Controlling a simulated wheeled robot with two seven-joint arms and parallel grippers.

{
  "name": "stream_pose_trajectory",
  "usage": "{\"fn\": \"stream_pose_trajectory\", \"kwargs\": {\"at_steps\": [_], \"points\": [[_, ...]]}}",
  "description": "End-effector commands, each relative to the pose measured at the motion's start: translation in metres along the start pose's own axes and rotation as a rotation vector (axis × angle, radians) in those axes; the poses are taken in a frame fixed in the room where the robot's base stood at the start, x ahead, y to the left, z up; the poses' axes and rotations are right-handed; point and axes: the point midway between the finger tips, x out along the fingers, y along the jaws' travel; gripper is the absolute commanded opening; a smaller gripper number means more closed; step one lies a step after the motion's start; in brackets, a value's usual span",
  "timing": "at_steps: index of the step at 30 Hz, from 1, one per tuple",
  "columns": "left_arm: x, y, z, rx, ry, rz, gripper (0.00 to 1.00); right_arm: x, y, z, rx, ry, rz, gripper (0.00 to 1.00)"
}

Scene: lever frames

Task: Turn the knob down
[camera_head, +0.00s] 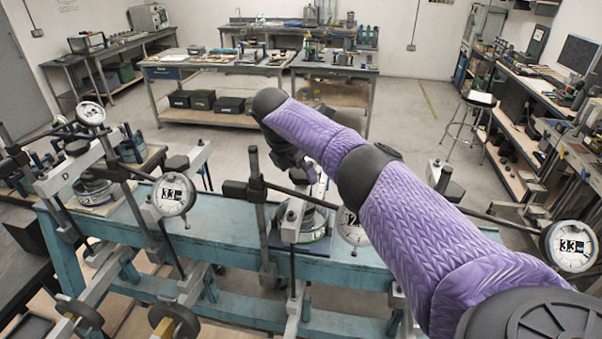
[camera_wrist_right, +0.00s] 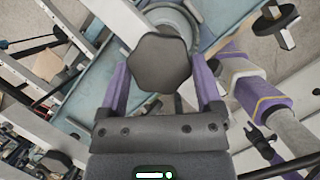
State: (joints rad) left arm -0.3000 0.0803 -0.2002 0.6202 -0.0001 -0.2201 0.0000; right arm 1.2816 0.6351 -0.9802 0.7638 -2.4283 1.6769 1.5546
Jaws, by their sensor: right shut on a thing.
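The knob (camera_wrist_right: 160,62) is dark grey with several flat sides and fills the middle of the right wrist view. My right gripper (camera_wrist_right: 162,78) has one purple finger on each side of it and is shut on it. In the head view my purple right arm reaches in from the lower right, and the right gripper (camera_head: 293,160) points down at the knob (camera_head: 299,177). The knob sits above a round gauge-like device on the blue bench (camera_head: 235,231). My forearm hides part of the device. My left gripper is in neither view.
Similar stands with dark knobs and round dials (camera_head: 173,195) line the bench to the left. Another dial (camera_head: 569,248) is at the far right. Upright posts and rods stand close beside the gripper. Workbenches (camera_head: 215,68) and a stool (camera_head: 479,98) are farther back, with open floor between.

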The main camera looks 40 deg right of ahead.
Motion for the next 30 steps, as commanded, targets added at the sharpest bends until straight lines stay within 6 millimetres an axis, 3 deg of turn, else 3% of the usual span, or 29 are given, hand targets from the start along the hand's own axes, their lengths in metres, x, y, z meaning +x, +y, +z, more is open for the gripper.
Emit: {"fn": "stream_pose_trajectory", "kwargs": {"at_steps": [9,26,27,28,30], "points": [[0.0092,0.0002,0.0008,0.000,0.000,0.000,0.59,0.0008,0.0011,-0.0008,0.104,0.002,-0.043,0.24],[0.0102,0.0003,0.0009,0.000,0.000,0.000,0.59,0.0006,0.0008,-0.0004,0.125,0.002,-0.053,0.24],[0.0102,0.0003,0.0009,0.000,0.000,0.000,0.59,0.0006,0.0008,-0.0004,0.125,0.002,-0.053,0.92],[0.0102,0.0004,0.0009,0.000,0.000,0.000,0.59,0.0005,0.0008,-0.0004,0.125,0.002,-0.053,0.98],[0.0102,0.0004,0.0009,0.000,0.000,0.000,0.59,0.0005,0.0008,-0.0003,0.125,0.001,-0.053,1.00]]}}
